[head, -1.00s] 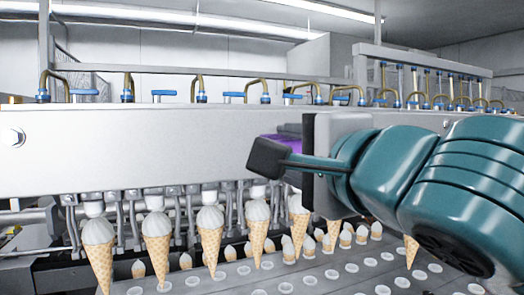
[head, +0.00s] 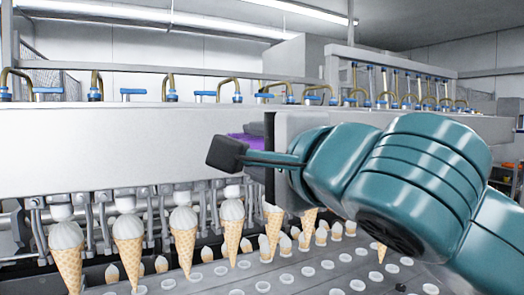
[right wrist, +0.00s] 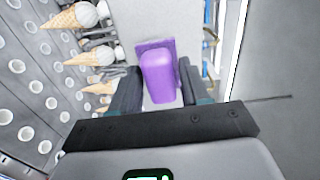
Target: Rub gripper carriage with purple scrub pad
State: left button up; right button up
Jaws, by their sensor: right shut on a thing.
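The gripper carriage (head: 90,150) is a long pale grey metal beam across the head view, with cone grippers hanging below it. My right gripper (right wrist: 157,88) is shut on the purple scrub pad (right wrist: 158,72), which sits between its two dark fingers in the right wrist view. The pad lies against or just in front of the carriage's pale face; I cannot tell whether it touches. In the head view only a sliver of the pad (head: 246,141) shows behind my right gripper's finger. My left gripper is not in view.
Several ice cream cones (head: 183,237) hang in a row under the carriage. A tray with round holes (head: 300,272) lies below, with more cones behind. Brass pipes with blue fittings (head: 170,88) stand along the carriage's top. Open air lies before the carriage face at left.

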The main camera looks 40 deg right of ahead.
jog(key=shift+w+d, duration=0.25)
jog(key=shift+w, duration=0.4)
jog(key=shift+s+d+f+b, duration=0.1)
jog(key=shift+s+d+b, duration=0.2)
jog(key=shift+d, duration=0.35)
jog(key=shift+s+d+b, duration=0.15)
jog(key=shift+d+b, duration=0.15)
jog(key=shift+d, duration=0.35)
jog(key=shift+w+a+b, duration=0.25)
jog(key=shift+a+b, duration=0.15)
jog(key=shift+a, duration=0.25)
jog(key=shift+w+a+b, duration=0.25)
jog(key=shift+a+b, duration=0.15)
jog(key=shift+a, duration=0.25)
jog(key=shift+s+a, duration=0.2)
jog(key=shift+b+v, duration=0.8)
jog(key=shift+v, duration=1.85)
